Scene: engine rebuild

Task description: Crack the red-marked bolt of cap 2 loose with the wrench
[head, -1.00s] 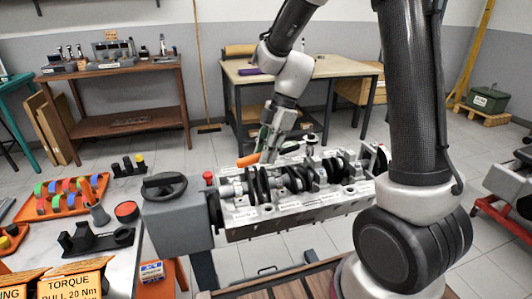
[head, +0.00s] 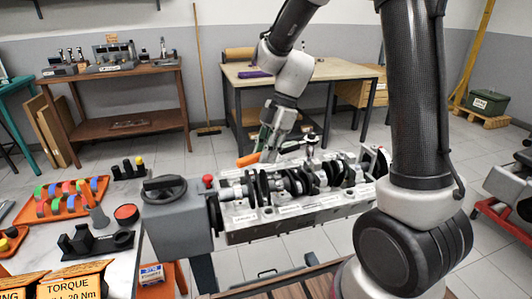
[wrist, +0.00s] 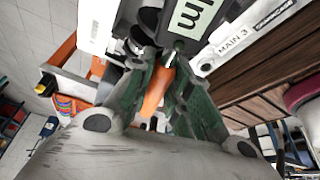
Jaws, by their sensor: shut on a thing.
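My gripper (head: 268,146) is above the back edge of the engine block (head: 310,211), shut on the wrench. The wrench's orange handle (head: 248,159) sticks out to the left of the fingers, and its head (head: 312,139) is to the right, above the crankshaft (head: 290,183). In the wrist view the orange handle (wrist: 156,92) lies between the green finger pads. A display reading in Nm (wrist: 190,18) shows above it. A "MAIN 3" label (wrist: 234,41) is visible. I cannot make out the red-marked bolt, or whether the wrench is seated on a bolt.
The block is on a stand with a grey end housing (head: 180,225) and handwheel (head: 164,188). At left, a bench (head: 120,255) carries an orange tray (head: 97,190) of coloured parts and a torque sign (head: 75,281). Tables stand behind, with open floor between.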

